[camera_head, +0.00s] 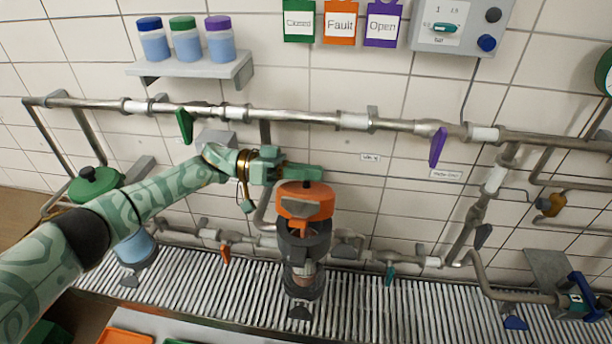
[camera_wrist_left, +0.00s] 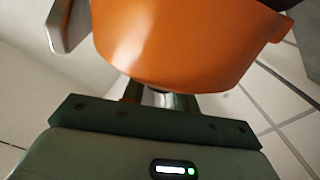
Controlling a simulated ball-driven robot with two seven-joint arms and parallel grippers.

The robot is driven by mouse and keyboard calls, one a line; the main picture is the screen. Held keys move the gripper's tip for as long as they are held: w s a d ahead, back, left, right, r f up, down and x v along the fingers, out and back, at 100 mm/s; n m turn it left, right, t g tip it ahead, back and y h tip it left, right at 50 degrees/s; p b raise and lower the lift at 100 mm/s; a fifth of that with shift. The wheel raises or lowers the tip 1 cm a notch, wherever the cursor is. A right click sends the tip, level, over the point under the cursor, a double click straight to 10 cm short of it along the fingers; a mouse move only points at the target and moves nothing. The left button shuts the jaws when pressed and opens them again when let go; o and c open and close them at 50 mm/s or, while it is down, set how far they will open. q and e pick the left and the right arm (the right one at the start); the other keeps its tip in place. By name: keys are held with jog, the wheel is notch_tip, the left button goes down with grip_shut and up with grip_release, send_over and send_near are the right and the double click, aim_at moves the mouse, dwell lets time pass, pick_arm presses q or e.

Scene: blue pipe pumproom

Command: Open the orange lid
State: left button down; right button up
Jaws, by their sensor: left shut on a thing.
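The orange lid (camera_head: 306,206) is on the dark grey canister (camera_head: 303,245), which stands on the slatted metal bench in the head view. I cannot tell whether there is a gap under the lid. The exact contact is partly hidden. My right gripper is in neither view.
Pipes with a green handle (camera_head: 185,125) and a purple handle (camera_head: 438,147) run along the tiled wall behind. A green-lidded container (camera_head: 135,248) stands left, partly behind my left arm. A shelf (camera_head: 195,70) with jars is above.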

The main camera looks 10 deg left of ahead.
pick_arm(q)
jog(key=shift+w+r+n, duration=0.15)
jog(key=shift+w+n, duration=0.55)
